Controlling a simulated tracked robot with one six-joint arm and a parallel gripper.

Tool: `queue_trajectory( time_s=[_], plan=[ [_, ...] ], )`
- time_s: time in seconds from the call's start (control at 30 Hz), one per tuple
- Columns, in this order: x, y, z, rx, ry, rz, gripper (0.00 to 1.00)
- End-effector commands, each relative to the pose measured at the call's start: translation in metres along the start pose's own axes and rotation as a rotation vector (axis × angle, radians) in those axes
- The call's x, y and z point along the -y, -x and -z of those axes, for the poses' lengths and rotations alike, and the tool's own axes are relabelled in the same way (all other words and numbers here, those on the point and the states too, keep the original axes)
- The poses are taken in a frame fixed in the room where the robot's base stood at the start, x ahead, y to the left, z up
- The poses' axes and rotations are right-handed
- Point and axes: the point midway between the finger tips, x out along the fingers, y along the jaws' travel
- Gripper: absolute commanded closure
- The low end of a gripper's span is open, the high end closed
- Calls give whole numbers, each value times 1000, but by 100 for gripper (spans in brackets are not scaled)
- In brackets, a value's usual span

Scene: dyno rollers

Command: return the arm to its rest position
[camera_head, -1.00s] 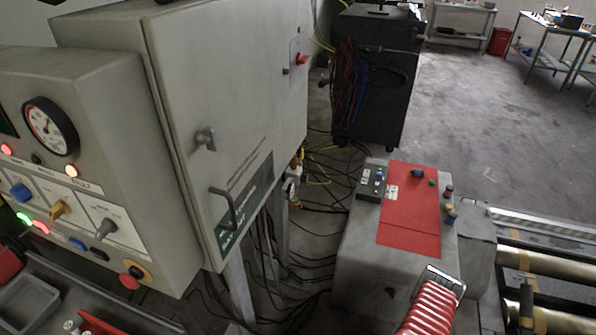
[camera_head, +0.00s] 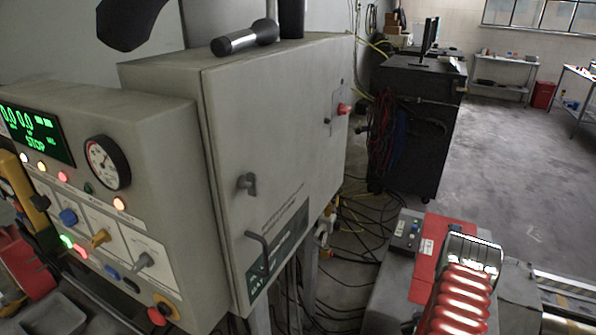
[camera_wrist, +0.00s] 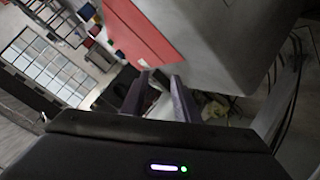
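My gripper (camera_wrist: 160,78) shows in the wrist view with its two dark fingers apart. It is open, and nothing shows between the fingers. The wrist view is strongly tilted. In the head view the red ribbed section of my arm rises at the lower right, in front of the grey pedestal (camera_head: 391,270) with a red top panel (camera_head: 428,258). The gripper itself is not visible in the head view. In the wrist view a grey box with a red face (camera_wrist: 142,32) lies beyond the fingers; I see no contact.
A grey cabinet (camera_head: 285,130) and a control panel with a gauge (camera_head: 108,162) stand close on the left. A torch (camera_head: 245,38) lies on the cabinet. A dark tool cart (camera_head: 415,125) stands behind; cables cover the floor beside it. Open floor (camera_head: 500,170) lies at the right.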

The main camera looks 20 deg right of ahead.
Motion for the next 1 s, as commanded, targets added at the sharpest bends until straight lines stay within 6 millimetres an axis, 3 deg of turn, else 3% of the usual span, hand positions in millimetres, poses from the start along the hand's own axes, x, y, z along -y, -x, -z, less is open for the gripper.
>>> queue_trajectory(
  time_s=[0.1,0.47,0.77,1.0],
  plan=[
    [-3,4,40,-3,-6,30,72],
    [-2,34,141,15,-25,125,72],
    [5,77,217,35,-42,200,72],
    [13,122,270,54,-53,258,72]
  ],
)
